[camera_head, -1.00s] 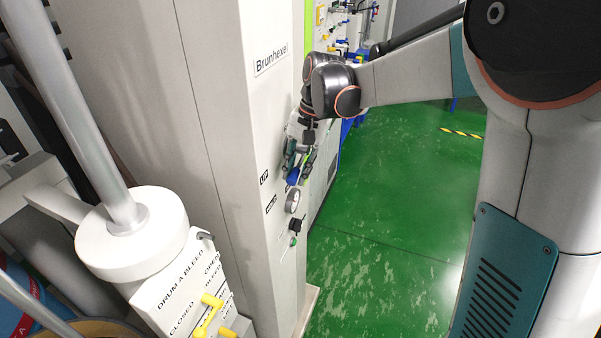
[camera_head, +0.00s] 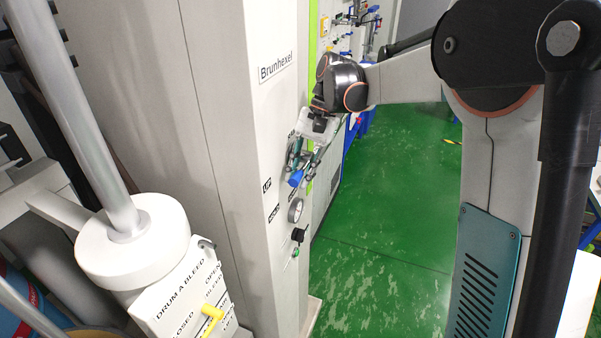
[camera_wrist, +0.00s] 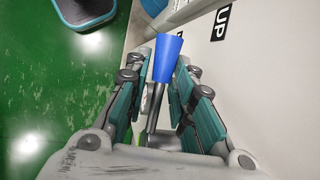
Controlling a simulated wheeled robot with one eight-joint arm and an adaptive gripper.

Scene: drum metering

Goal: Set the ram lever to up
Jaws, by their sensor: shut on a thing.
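The ram lever has a tapered blue grip (camera_head: 296,179) on a metal shaft and stands out from the face of the pale cabinet, beside the black UP label (camera_head: 267,185). In the wrist view its blue grip (camera_wrist: 166,58) shows at the fingertips, with the shaft running back between the fingers. My gripper (camera_head: 302,168) is shut on the lever, its teal-padded fingers (camera_wrist: 160,95) on both sides of it. The UP label (camera_wrist: 221,22) also shows upper right in the wrist view. The lever's pivot is hidden by my gripper.
A DRUM A BLEED box with a yellow handle (camera_head: 212,311) stands lower left. Green floor (camera_head: 385,230) is open to the right.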

